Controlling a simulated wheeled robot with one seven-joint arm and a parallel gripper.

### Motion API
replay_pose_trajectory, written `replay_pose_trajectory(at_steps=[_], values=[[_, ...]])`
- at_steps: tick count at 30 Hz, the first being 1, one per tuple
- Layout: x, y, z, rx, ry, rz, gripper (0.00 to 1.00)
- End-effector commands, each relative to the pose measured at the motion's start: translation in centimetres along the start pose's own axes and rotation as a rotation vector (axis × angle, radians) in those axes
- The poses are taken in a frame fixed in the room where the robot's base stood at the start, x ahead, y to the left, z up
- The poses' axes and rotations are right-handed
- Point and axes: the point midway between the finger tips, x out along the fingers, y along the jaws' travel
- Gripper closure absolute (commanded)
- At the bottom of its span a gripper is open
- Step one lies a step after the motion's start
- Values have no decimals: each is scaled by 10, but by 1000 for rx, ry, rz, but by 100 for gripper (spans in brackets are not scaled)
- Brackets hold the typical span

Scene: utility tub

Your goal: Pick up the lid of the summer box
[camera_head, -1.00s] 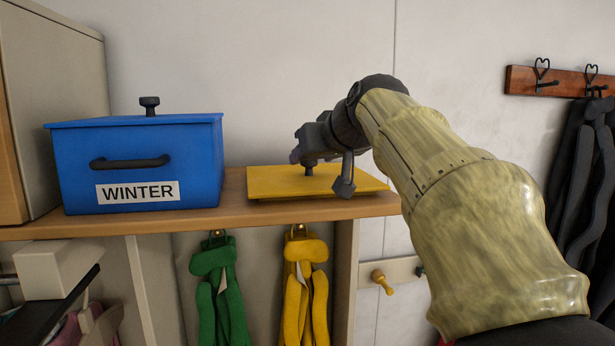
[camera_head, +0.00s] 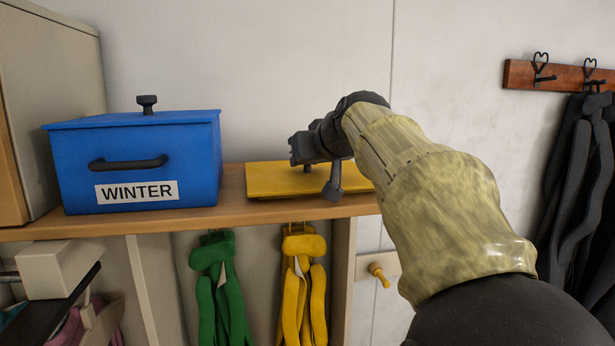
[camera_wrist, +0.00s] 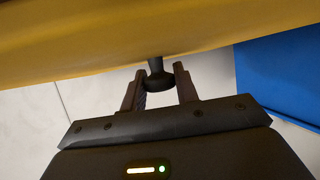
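A flat yellow lid (camera_head: 285,183) lies on the wooden shelf, with a dark knob on top. No label shows on it, and no yellow box body is in view. My gripper (camera_head: 308,163) is at the knob, low over the lid, and hides most of it in the head view. In the wrist view the yellow lid (camera_wrist: 100,40) fills the top and the dark knob (camera_wrist: 158,76) lies between the tips of my gripper (camera_wrist: 160,80). The fingers are apart, with a small gap beside the knob.
A blue box (camera_head: 135,165) labelled WINTER, with its own lid and knob, stands left of the yellow lid on the shelf (camera_head: 215,219). A wall is close behind. Green straps (camera_head: 215,285) and yellow straps (camera_head: 302,290) hang below.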

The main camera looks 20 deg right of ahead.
Motion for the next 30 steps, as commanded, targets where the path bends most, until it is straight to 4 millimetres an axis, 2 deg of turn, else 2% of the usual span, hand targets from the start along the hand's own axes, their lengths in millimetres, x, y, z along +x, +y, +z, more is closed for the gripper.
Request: replay_pose_trajectory(at_steps=[1,2,14,20,30], values=[[0,-1,0,-1,0,-1,90],[0,-1,0,-1,0,-1,95],[-2,0,-5,-1,0,0,95],[-11,1,-23,-2,3,3,95],[-33,1,-70,-2,2,3,95]])
